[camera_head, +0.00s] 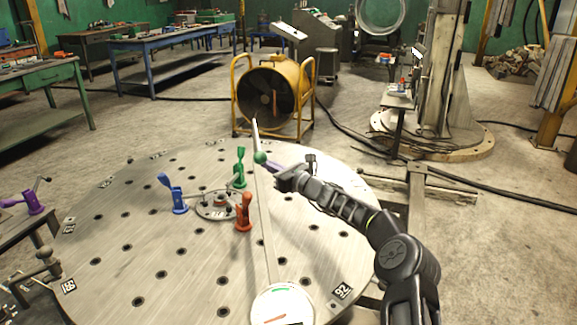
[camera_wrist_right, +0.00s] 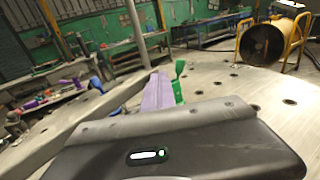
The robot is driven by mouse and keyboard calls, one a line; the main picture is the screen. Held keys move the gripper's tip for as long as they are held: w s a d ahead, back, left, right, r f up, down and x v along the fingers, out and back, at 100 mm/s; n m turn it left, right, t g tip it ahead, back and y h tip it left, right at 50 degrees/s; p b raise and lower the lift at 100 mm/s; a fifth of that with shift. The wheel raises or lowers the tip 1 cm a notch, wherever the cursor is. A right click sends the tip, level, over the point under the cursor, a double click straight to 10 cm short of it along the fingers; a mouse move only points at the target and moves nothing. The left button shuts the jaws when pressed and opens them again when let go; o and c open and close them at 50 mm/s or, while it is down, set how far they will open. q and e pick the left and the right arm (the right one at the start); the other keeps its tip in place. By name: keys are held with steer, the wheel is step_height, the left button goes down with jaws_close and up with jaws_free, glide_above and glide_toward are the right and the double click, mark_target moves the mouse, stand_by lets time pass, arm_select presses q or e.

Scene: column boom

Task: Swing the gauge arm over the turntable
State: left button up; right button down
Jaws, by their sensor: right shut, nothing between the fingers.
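The gauge arm (camera_head: 264,210) is a long, thin metal bar. In the head view it crosses above the right half of the round steel turntable (camera_head: 120,265), from the far rim to the near rim. A green ball knob (camera_head: 260,157) sits near its far end, and a round white dial (camera_head: 283,305) is at its near end. My right gripper (camera_head: 269,164) is shut and empty, its purple fingertips right beside the knob; I cannot tell if they touch. The purple fingers (camera_wrist_right: 158,92) also show in the right wrist view. My left gripper is out of view.
Blue (camera_head: 179,200), green (camera_head: 240,172) and red (camera_head: 243,215) clamps stand on the turntable around its centre disc (camera_head: 215,205), left of the bar. A yellow-framed fan (camera_head: 268,92) stands beyond the far rim. A purple clamp (camera_head: 34,203) is on a side bench at left.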

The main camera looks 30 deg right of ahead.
steer(key=w+a+n+y, duration=0.1)
steer(key=a, duration=0.4)
steer(key=shift+w+a+g+y, duration=0.3)
steer(key=shift+w+a+g, duration=0.1)
steer(key=shift+s+d, duration=0.1)
steer(key=b+v, duration=0.1)
steer(key=v, duration=0.6)
steer(key=shift+s, duration=0.25)
